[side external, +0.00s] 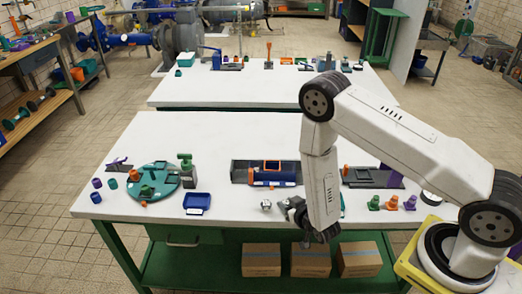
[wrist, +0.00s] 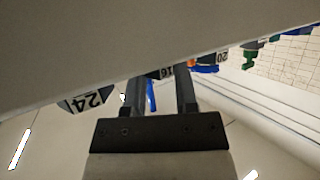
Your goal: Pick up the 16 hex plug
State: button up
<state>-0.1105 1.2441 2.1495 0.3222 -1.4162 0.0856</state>
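The 16 hex plug (wrist: 165,73) is a small dark piece with a white "16" label. In the wrist view it shows between my gripper's (wrist: 163,80) fingertips, partly hidden by them and by the pale table edge. The two fingers stand apart, one on each side of it; I cannot tell whether they touch it. In the side view my gripper (side external: 290,204) is low over the front of the white table (side external: 225,225), and I cannot make out the 16 plug there.
A hex plug marked 24 (wrist: 86,101) is left of the fingers; a piece marked 20 (wrist: 222,58) is to the right. In the side view, a silver hex piece (side external: 266,205) lies left of my gripper. A blue tray (side external: 197,203) and green turntable (side external: 153,182) stand farther left.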

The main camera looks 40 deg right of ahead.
aim_at(287, 204)
grip_shut()
jog(key=shift+r, duration=0.15)
notch_tip(287, 204, up, 10)
dwell(0.8)
jog(key=shift+w, duration=0.1)
dwell(0.5)
